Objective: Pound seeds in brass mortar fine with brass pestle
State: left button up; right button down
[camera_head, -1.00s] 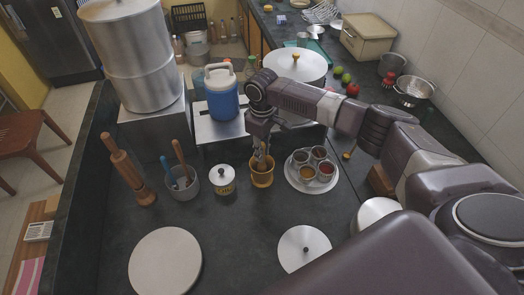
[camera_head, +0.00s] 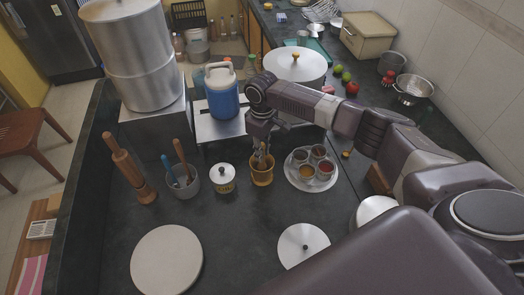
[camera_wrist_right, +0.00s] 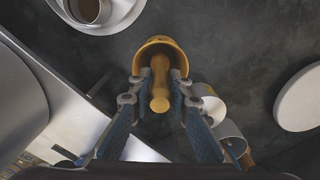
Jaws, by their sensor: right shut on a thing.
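The brass mortar (camera_head: 262,173) stands on the dark counter, left of the round spice tray. It also shows in the right wrist view (camera_wrist_right: 161,43), with its mouth open towards the camera. My right gripper (camera_head: 261,154) is right above the mortar, pointing down. It is shut on the brass pestle (camera_wrist_right: 159,84), whose lower end is inside the mortar. The fingers (camera_wrist_right: 156,92) lie on both sides of the pestle in the right wrist view. The seeds inside the mortar cannot be made out. My left gripper is not in view.
A spice tray (camera_head: 291,176) with several small cups is close right of the mortar. A white lidded jar (camera_head: 222,184), a grey utensil pot (camera_head: 186,188) and a wooden mill (camera_head: 128,170) stand to the left. A blue jug (camera_head: 222,101) is behind. The front counter holds a round board (camera_head: 166,260).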

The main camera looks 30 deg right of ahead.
jog(key=shift+r, duration=0.4)
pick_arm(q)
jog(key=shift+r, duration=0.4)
pick_arm(e)
jog(key=shift+f, duration=0.1)
jog(key=shift+f+b, duration=0.6)
jog(key=shift+f, duration=0.55)
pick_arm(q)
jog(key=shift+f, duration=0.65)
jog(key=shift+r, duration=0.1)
pick_arm(e)
jog(key=shift+r, duration=0.1)
notch_tip(320, 180, up, 2)
jog(key=p, duration=0.2)
jog(key=shift+r+p, duration=0.2)
jog(key=shift+p, duration=0.15)
jog(key=shift+r+p, duration=0.85)
jog(key=shift+r, duration=0.5)
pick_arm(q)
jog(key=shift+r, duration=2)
pick_arm(e)
jog(key=shift+r, duration=3.1)
